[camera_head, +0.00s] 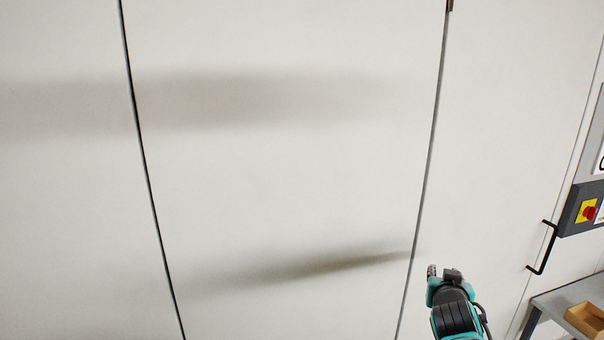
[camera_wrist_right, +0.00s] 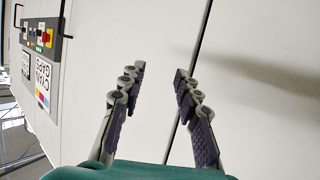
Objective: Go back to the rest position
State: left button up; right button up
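My right gripper (camera_wrist_right: 160,85) is open and empty in the right wrist view, its two purple-padded fingers apart in front of a white panel wall (camera_wrist_right: 265,60). In the head view my right gripper (camera_head: 432,271) shows at the lower right, in front of the wall near a vertical seam; its fingers are mostly hidden by the wrist. My left gripper is in neither view.
The white wall (camera_head: 280,190) fills most of the head view. At the right are a dark control box (camera_head: 573,215) with a red knob on yellow, a black handle (camera_head: 543,250), and a grey table (camera_head: 552,300) bearing a wooden tray (camera_head: 577,316).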

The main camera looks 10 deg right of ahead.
jog(key=s+a+f+n+g+y, duration=0.1)
jog(key=s+a+f+n+y, duration=0.1)
jog(key=s+a+f, duration=0.3)
jog(key=s+a+f+n+g+y, duration=0.2)
jog(key=s+a+f, duration=0.4)
jog(key=a, duration=0.5)
jog(key=s+a+f+n+g+y, duration=0.2)
jog(key=s+a+f+y, duration=0.1)
jog(key=s+a+f, duration=0.3)
jog(key=a, duration=0.2)
jog(key=shift+s+a+f+y, duration=0.15)
jog(key=shift+s+a+y, duration=0.2)
jog(key=shift+y, duration=0.05)
